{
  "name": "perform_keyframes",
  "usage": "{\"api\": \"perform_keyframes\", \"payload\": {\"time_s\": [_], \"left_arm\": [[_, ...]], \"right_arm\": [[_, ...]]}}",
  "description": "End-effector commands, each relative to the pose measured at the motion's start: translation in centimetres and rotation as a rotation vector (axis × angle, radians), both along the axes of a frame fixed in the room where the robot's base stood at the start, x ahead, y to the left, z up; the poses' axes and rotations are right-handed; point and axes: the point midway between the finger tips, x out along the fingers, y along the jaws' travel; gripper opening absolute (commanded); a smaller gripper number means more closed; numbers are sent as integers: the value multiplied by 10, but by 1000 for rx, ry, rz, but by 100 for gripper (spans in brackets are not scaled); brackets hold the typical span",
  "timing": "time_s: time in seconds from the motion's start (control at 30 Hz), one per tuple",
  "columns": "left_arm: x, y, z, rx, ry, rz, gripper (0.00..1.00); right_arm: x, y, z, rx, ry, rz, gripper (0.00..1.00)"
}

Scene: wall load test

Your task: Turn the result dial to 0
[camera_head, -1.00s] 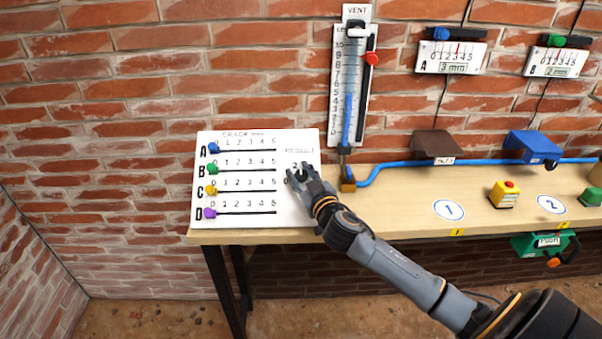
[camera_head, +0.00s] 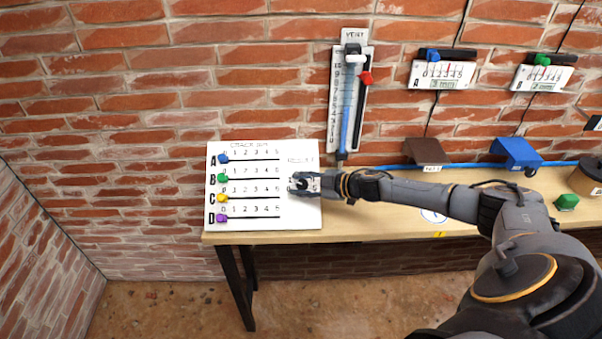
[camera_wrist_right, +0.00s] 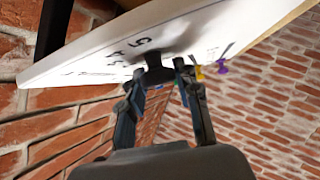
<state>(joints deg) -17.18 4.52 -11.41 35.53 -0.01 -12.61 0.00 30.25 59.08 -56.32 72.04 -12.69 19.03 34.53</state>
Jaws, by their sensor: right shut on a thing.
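The white board (camera_head: 303,216) marked "CRACK mm" stands on the left end of the bench. The result dial is on the right part of this board, under a small label, and is mostly hidden by my right gripper (camera_head: 301,183) in the head view. In the right wrist view the dial's black knob (camera_wrist_right: 157,74) sits between the two fingers of my right gripper (camera_wrist_right: 159,80), which is shut on it. Printed digits show beside the knob, but I cannot tell which one it points to. My left gripper is not in view.
Blue (camera_head: 223,159), green (camera_head: 223,178), yellow (camera_head: 222,198) and purple (camera_head: 221,218) sliders sit on the board's left. A vent gauge (camera_head: 341,120) hangs on the brick wall behind. Gauges A (camera_head: 441,75) and B (camera_head: 542,78) hang further right.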

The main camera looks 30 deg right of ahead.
Motion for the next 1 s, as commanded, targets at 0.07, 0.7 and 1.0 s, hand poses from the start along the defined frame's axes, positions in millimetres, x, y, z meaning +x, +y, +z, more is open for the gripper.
{"api": "perform_keyframes", "payload": {"time_s": [0.07, 0.7, 1.0], "left_arm": [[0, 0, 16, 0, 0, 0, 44], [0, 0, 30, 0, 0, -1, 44], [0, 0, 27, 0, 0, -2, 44]], "right_arm": [[3, -2, 10, -40, 16, 56, 1], [1, 1, 0, -287, 173, 478, 1], [-1, 1, -2, -333, 204, 558, 1]]}}
